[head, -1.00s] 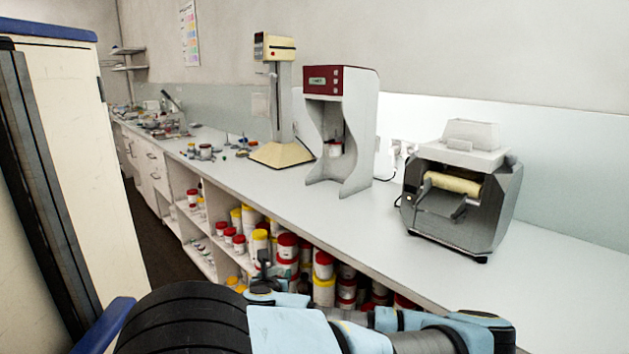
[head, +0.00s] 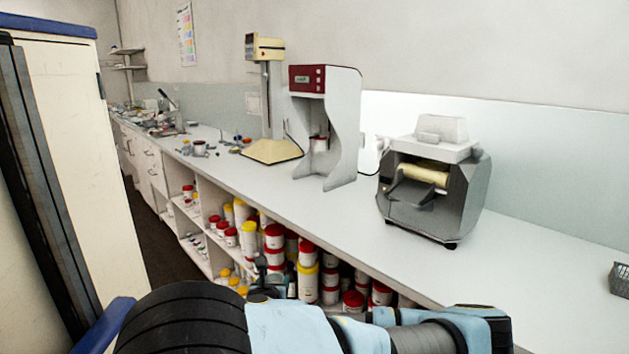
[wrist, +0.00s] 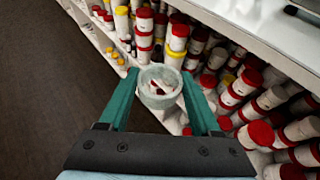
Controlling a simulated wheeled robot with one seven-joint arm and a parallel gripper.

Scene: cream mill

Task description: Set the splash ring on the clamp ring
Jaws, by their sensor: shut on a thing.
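My gripper (wrist: 160,80), with two teal fingers, is shut on a pale grey round ring in the wrist view. I take this to be the splash ring (wrist: 158,102). It is held between the fingertips in front of the shelves of jars, and jars show through its opening. In the head view the ring cannot be made out; the arm reaches along the bottom of the picture. I cannot pick out the clamp ring in either view.
The long counter (head: 330,205) carries a roller mill (head: 435,185), a red-topped machine (head: 325,125), a cream stand (head: 268,100) and a grey basket (head: 619,279) at the right edge. Jars (head: 275,235) fill the shelves below. Floor shows left of the counter.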

